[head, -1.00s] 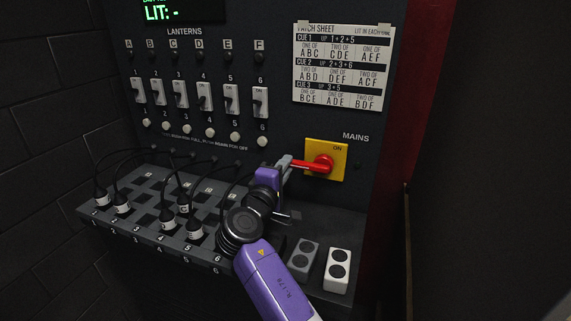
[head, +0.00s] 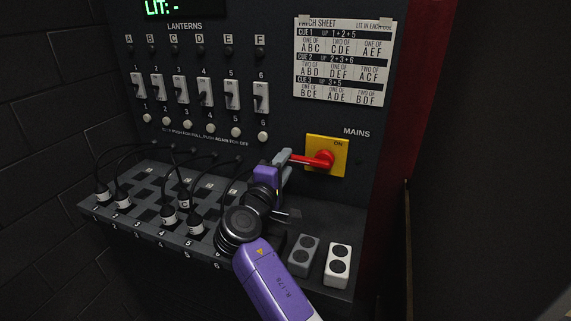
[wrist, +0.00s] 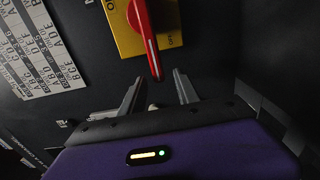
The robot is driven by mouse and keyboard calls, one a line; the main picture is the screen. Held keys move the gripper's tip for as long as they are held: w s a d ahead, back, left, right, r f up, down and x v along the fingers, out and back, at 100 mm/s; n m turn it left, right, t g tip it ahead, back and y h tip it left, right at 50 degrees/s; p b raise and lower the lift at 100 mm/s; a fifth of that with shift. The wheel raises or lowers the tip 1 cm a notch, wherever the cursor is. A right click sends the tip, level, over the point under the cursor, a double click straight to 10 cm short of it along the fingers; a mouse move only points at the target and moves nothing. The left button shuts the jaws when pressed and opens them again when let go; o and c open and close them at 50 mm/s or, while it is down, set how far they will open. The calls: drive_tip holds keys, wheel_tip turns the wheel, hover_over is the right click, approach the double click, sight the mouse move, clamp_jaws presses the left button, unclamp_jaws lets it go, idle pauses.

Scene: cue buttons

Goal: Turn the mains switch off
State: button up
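The mains switch is a red rotary handle (head: 312,161) on a yellow plate (head: 340,153) marked ON, at the right of the dark panel. Its lever points left, close to level. In the wrist view the red lever (wrist: 143,38) comes down from the yellow plate (wrist: 122,38). My gripper (head: 283,158) is at the lever's free end. In the wrist view my gripper (wrist: 157,78) is open, with one grey finger on each side of the lever's tip. A dark gap shows on both sides, so the fingers do not appear to press on it.
Lantern switches (head: 206,93) and round white buttons (head: 209,131) are left of the mains. A patch sheet (head: 343,62) hangs above.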

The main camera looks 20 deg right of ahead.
drive_tip(key=v, duration=0.7)
drive_tip(key=shift+b, duration=0.4)
drive_tip(key=shift+f, duration=0.1)
